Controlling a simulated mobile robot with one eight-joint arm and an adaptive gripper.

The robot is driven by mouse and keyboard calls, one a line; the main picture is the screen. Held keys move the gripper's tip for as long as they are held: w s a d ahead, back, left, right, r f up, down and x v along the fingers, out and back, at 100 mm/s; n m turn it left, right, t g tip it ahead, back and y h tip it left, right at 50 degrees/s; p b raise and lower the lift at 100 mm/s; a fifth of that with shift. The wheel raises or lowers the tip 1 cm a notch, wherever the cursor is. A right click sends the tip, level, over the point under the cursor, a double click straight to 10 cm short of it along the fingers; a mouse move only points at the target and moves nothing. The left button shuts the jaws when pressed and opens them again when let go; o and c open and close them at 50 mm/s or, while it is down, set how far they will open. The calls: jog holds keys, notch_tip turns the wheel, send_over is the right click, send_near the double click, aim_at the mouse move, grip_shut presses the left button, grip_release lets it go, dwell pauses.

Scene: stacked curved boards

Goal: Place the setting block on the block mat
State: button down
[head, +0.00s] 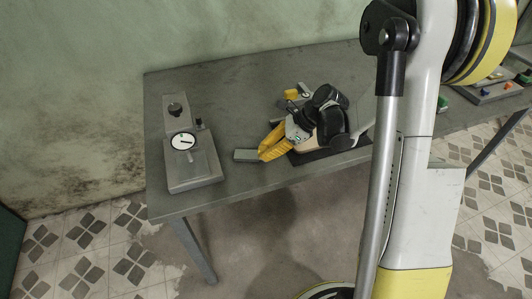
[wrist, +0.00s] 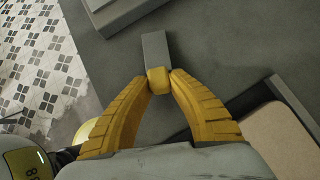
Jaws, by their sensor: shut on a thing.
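The setting block (head: 246,155) is a small grey bar near the front edge of the grey table. My gripper (head: 268,153) has yellow fingers shut on one end of it. In the wrist view the grey block (wrist: 156,48) extends forward from the closed fingertips (wrist: 158,80). I cannot tell whether the block touches the table. I cannot identify the block mat with certainty; my arm hides part of the table.
A grey stand with a white dial gauge (head: 182,141) stands at the table's left. A dark flat base (wrist: 290,88) with a tan board (wrist: 275,135) lies right of my gripper. Bare table lies between stand and block. Coloured items (head: 495,85) sit at far right.

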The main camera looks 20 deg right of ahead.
jog(key=shift+r, duration=0.1)
jog(key=shift+f, duration=0.2)
jog(key=c, duration=1.3)
grip_release()
